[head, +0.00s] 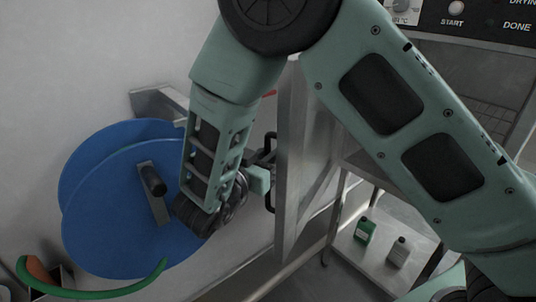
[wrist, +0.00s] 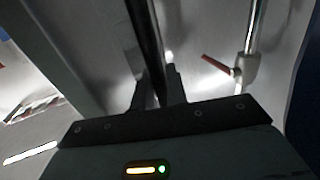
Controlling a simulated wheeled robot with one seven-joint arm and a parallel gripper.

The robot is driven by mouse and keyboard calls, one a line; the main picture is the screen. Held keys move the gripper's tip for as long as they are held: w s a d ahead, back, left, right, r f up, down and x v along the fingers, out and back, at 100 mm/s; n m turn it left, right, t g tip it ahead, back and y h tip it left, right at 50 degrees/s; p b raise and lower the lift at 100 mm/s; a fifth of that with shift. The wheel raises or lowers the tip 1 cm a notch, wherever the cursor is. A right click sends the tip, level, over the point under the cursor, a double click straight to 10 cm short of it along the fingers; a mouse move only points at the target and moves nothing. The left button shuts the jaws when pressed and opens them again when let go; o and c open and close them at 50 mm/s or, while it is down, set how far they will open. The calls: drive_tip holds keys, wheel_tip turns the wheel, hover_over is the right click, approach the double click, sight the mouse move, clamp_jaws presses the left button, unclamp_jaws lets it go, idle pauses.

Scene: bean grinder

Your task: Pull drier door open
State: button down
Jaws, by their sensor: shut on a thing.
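The drier door (head: 292,150) is a grey metal panel, seen nearly edge-on in the head view, standing out from the drier (head: 490,85). A black bar handle (head: 270,190) is on its left face. My gripper (head: 266,178) is at this handle, partly hidden by my own arm link. In the wrist view the dark handle bar (wrist: 146,40) runs down between the two fingers of my gripper (wrist: 157,88), which is shut on it. The door's far edge and hinge are partly hidden behind my arm.
Two blue discs (head: 100,225) with a dark crank handle stand at the left by the wall. A green container (head: 364,231) and a grey one (head: 399,252) stand on a low shelf below the drier. A red lever (wrist: 215,64) on a pipe shows in the wrist view.

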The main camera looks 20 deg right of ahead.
drive_tip(key=c, duration=1.5)
unclamp_jaws()
drive_tip(key=shift+s+a, duration=0.1)
drive_tip(key=b+v, duration=0.4)
drive_tip(key=v, duration=1.3)
drive_tip(key=shift+o, duration=0.5)
drive_tip(key=shift+a, duration=0.1)
